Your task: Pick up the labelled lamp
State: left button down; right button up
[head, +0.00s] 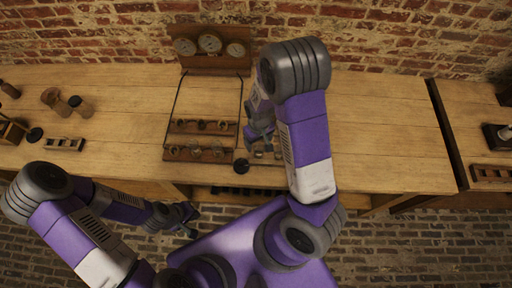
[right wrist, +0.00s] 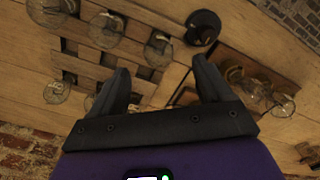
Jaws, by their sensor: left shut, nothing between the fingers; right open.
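Several clear glass lamps stand in wooden racks in the middle of the bench. In the right wrist view, one lamp (right wrist: 108,30) and another lamp (right wrist: 158,48) stand in a slotted rack (right wrist: 140,58). More lamps (right wrist: 283,105) are at the right on a dark board (right wrist: 225,58). I cannot make out a label on any lamp. My right gripper (head: 262,136) is open above the racks; its spread fingers (right wrist: 162,78) hold nothing, and it partly hides the small rack (head: 267,163) in the head view. My left gripper (head: 190,218) is shut and empty, low in front of the bench.
A black round object (head: 241,165) stands between the racks; it also shows in the right wrist view (right wrist: 203,28). A wooden panel with round dials (head: 210,44) stands at the back. Wooden spools (head: 57,101) lie at the left. The bench right of my right arm (head: 385,130) is clear.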

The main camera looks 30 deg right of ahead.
aim_at(259, 146)
notch_tip(259, 146, down, 6)
jog(key=shift+w+d+r, duration=0.1)
jog(key=shift+w, duration=0.05)
jog(key=c, duration=1.3)
